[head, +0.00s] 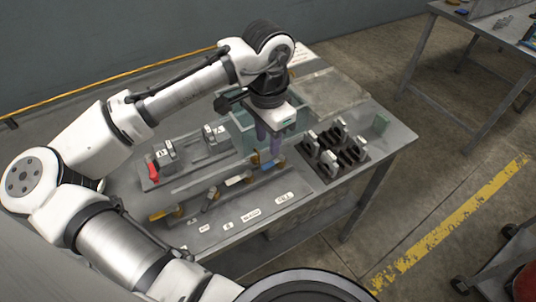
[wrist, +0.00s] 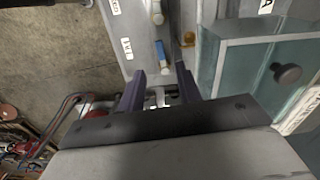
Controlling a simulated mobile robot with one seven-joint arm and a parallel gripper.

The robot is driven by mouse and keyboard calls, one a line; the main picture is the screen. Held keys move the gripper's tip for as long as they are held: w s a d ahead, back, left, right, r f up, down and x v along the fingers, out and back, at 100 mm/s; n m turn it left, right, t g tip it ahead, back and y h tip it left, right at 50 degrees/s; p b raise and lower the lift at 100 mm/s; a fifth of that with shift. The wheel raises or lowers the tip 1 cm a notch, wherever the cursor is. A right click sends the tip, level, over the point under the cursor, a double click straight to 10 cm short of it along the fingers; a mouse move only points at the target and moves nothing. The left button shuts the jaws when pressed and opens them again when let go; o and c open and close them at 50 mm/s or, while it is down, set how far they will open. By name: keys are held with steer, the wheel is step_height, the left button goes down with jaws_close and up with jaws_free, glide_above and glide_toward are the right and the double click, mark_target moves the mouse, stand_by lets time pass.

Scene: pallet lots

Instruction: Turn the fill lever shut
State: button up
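A grey panel (head: 215,222) on the table carries a row of levers on a pipe, with white labels in front. The label at the right end (head: 283,197) appears to read FILL. The blue lever (head: 268,165) is nearest to it. My gripper (head: 265,148) points down just above the blue lever. In the wrist view the two dark fingers of my gripper (wrist: 160,85) are apart. The blue lever (wrist: 161,52) lies ahead of the gap between them, and no finger visibly grips it. The lever's tan end (wrist: 165,72) is partly near the fingers.
A teal see-through tank (wrist: 240,70) with a dark knob (wrist: 287,73) stands close beside the gripper. A black rack (head: 335,155) with several grey pieces is to the right. A red lever (head: 153,171) and lettered blocks (head: 165,153) stand at the left.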

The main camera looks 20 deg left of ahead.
mark_target(268, 164)
step_height(268, 164, down, 8)
steer(key=shift+r+p, duration=0.25)
steer(key=shift+p, duration=0.1)
jaws_close()
